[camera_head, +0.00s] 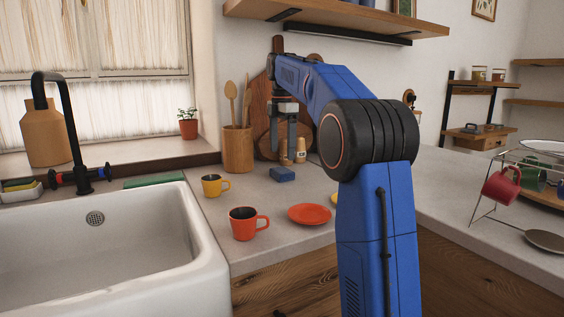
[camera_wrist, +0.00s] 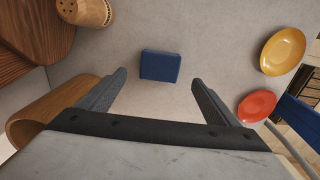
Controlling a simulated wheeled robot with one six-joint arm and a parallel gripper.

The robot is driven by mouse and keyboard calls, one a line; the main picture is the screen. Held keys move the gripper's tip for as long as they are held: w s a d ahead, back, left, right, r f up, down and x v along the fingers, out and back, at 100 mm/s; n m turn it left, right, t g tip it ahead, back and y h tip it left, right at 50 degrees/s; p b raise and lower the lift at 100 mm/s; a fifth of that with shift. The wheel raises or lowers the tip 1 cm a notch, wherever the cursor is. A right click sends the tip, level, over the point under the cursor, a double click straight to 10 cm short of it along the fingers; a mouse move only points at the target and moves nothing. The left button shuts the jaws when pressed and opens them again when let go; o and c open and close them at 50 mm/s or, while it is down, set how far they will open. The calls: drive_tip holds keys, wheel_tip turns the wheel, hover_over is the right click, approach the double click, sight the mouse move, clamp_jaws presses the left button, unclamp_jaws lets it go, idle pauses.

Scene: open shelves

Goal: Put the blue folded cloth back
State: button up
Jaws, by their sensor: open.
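The blue folded cloth (camera_head: 283,174) lies flat on the grey counter, behind the red plate and to the right of the yellow cup. In the wrist view the cloth (camera_wrist: 160,66) lies ahead of the fingertips, roughly centred between them. My gripper (camera_head: 284,150) hangs above the counter near the cloth. In the wrist view my gripper (camera_wrist: 158,80) has its two fingers wide apart with nothing between them. The cloth is apart from both fingers.
A wooden utensil holder (camera_head: 238,149) stands left of my gripper. A yellow cup (camera_head: 215,186), an orange cup (camera_head: 247,223) and a red plate (camera_head: 309,214) stand in front. The white sink (camera_head: 205,255) is at left. A wire rack with a red mug (camera_head: 500,186) is at right.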

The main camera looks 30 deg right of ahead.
drive_tip(key=shift+r, duration=2.25)
